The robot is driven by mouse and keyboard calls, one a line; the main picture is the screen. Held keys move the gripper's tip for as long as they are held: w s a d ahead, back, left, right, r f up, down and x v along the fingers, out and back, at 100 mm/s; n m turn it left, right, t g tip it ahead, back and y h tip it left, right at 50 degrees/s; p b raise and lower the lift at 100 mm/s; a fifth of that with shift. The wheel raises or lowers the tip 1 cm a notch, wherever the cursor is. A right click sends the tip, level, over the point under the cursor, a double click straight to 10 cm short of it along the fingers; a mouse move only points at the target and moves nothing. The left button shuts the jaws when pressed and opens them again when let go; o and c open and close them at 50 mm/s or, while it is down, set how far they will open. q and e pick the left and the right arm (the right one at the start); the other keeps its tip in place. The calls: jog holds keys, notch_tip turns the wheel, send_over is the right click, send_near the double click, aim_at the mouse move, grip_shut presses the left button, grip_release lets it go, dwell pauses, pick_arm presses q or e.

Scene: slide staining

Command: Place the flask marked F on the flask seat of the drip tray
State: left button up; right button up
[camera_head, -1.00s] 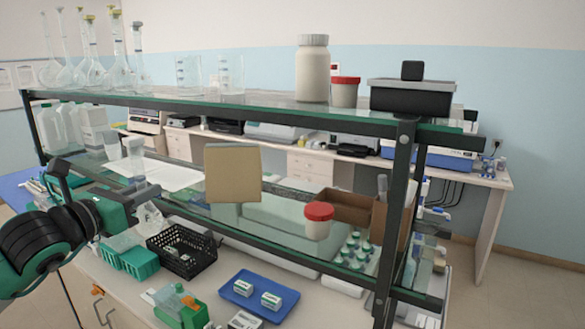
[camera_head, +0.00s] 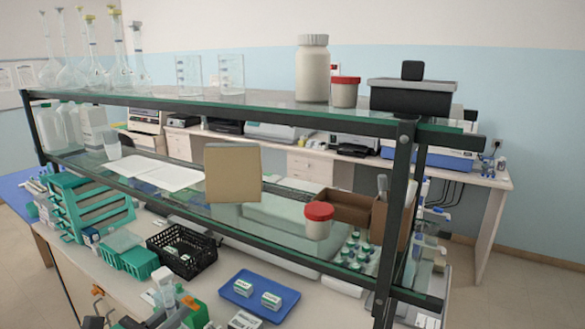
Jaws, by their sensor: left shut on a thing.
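My left gripper (camera_head: 168,310) is low at the bottom edge of the head view, partly cut off. It is shut on a small clear vessel with a whitish top (camera_head: 164,281), which seems to be the flask. No letter F can be read on it. It is held in front of a green block with orange parts (camera_head: 195,312), and the vessel partly hides that block. I cannot pick out the drip tray or its flask seat. My right gripper is not in view.
A black basket (camera_head: 205,262), green bins (camera_head: 140,263) and a blue tray (camera_head: 285,306) with small boxes stand on the bench. A green rack (camera_head: 95,212) is at the left. The glass shelf's dark front rail (camera_head: 250,252) runs above the bench.

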pick_arm(q)
jog(key=s+d+f, duration=0.2)
jog(key=s+f, duration=0.1)
jog(key=f, duration=0.5)
jog(key=shift+f, duration=0.25)
jog(key=shift+s, duration=0.1)
jog(key=shift+s+f, duration=0.1)
